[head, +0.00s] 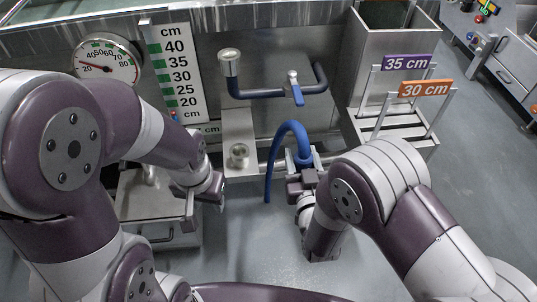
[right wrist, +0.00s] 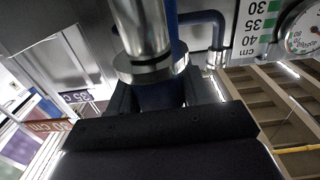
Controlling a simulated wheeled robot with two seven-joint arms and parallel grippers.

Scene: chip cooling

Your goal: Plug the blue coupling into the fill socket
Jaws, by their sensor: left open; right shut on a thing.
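The blue coupling (right wrist: 155,95) is between my right gripper's fingers (right wrist: 155,100) in the right wrist view, with a metal collar and tube extending from it. In the head view my right gripper (head: 302,180) is shut on it at the end of an arched blue hose (head: 290,128). A round metal socket (head: 239,152), which looks like the fill socket, sits on a steel ledge left of the hose. The coupling is apart from this socket, to its right. My left gripper (head: 218,188) is open below and left of the ledge. Its fingertips are partly hidden.
A blue pipe with a valve handle (head: 297,90) and a metal end (head: 229,62) is on the back wall. A level scale (head: 176,75) and a dial gauge (head: 107,62) are at left. A steel tank (head: 390,35) and labelled racks (head: 425,88) are at right.

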